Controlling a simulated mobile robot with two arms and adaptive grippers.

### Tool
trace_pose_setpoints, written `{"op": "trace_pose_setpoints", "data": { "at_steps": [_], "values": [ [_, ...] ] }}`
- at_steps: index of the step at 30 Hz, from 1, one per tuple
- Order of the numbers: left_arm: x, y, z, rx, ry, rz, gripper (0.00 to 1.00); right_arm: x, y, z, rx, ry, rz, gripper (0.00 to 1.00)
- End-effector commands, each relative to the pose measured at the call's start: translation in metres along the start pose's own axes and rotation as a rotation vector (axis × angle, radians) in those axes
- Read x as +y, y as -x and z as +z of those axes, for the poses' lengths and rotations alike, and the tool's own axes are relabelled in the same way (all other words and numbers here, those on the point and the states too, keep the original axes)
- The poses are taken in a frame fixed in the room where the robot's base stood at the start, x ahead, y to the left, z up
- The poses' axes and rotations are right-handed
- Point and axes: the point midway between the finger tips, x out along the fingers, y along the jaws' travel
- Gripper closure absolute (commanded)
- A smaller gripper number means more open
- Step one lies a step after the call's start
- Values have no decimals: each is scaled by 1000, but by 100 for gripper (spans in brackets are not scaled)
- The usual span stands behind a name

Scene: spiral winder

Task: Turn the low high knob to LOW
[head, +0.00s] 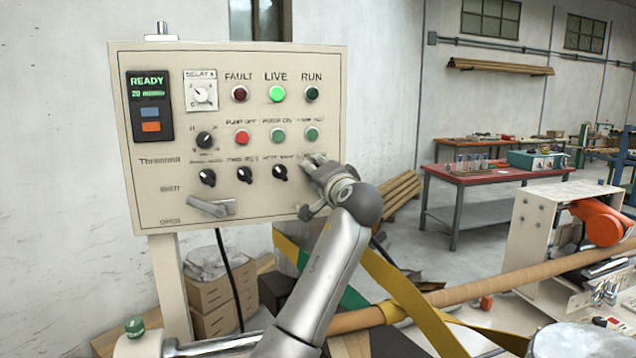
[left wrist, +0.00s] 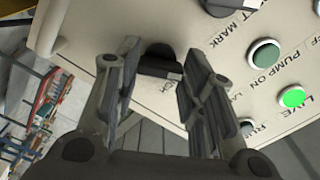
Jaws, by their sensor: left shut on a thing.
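The cream control panel (head: 160,195) carries several black rotary knobs; the third one in the lower row (head: 280,172) is uncovered. My left gripper (head: 318,168) is at the right end of that row and hides the knob there. In the left wrist view, a black knob (left wrist: 160,60) sits between the fingertips of my left gripper (left wrist: 160,70), which is shut on it. My right gripper is not in view.
Above the row are push buttons, including a red one (head: 242,138), and a lit green LIVE lamp (head: 277,94). A grey lever handle (head: 212,207) sticks out at the lower left. A long brown tube (head: 480,287) runs at the right. A red-topped table (head: 480,176) stands behind.

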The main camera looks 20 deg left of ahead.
Motion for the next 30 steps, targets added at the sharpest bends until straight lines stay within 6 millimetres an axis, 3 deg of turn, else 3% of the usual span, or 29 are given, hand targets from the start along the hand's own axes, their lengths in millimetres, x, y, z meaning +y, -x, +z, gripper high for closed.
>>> {"op": "trace_pose_setpoints", "data": {
  "at_steps": [9,24,25,30],
  "values": [
    [2,0,1,-1,107,3,87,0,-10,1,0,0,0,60],
    [1,0,0,-2,126,3,86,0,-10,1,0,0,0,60],
    [1,0,0,-1,126,3,61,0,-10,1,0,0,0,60],
    [1,0,0,-1,125,2,41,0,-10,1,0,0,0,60]
  ]
}}
